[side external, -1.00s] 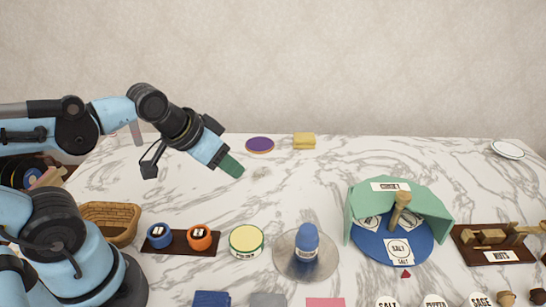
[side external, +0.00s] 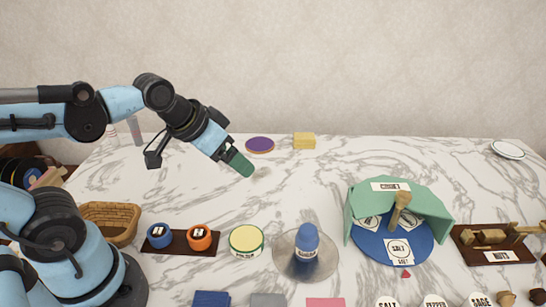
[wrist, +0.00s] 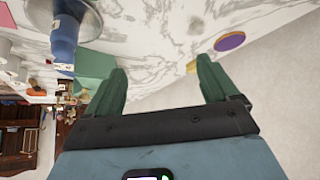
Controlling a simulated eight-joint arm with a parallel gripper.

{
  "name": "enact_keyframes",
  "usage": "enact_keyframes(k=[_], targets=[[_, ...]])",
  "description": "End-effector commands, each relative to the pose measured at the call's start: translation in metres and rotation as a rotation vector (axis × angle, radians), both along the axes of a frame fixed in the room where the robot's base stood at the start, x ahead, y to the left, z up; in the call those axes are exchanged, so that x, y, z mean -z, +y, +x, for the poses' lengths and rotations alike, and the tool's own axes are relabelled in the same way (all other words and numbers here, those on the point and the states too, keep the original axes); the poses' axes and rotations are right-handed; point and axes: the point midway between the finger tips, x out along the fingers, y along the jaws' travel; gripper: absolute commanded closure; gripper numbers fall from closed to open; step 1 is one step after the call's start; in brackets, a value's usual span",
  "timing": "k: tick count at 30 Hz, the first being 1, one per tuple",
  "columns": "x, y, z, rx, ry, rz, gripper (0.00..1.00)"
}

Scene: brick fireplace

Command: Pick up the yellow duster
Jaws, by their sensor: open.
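The yellow duster (side external: 304,141) looks like a small folded yellow block lying flat at the far edge of the marble table, right of a purple disc. In the wrist view a yellow patch (wrist: 192,67), likely the duster, shows beside the right finger, which partly hides it. My gripper (side external: 240,164) has green fingers and hangs above the table, left of and nearer than the duster, apart from it. The wrist view shows the fingers (wrist: 162,70) spread with nothing held between them.
The purple disc (side external: 260,145) lies between my gripper and the duster. A yellow-lidded tin (side external: 246,241), a blue bottle (side external: 307,242) on a round metal plate and a green-and-blue caddy (side external: 436,207) stand nearer. The table around the duster is mostly clear.

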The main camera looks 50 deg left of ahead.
Motion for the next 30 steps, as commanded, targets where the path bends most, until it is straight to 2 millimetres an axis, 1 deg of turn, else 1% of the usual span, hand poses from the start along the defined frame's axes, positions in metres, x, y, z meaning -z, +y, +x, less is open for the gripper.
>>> enact_keyframes(k=[1, 5, 6, 10, 15, 20, 23, 26, 30], targets=[[-0.007, 0.002, 0.010, 0.015, 0.006, 0.005, 0.13], [-0.024, 0.007, 0.039, 0.077, 0.027, 0.025, 0.13], [-0.029, 0.009, 0.049, 0.099, 0.032, 0.032, 0.13], [-0.039, 0.018, 0.083, 0.168, 0.049, 0.050, 0.13], [-0.044, 0.032, 0.128, 0.264, 0.062, 0.070, 0.13], [-0.040, 0.050, 0.170, 0.355, 0.066, 0.087, 0.13], [-0.033, 0.062, 0.195, 0.413, 0.064, 0.096, 0.13], [-0.022, 0.076, 0.220, 0.472, 0.059, 0.106, 0.13], [-0.003, 0.096, 0.249, 0.553, 0.045, 0.121, 0.13]])
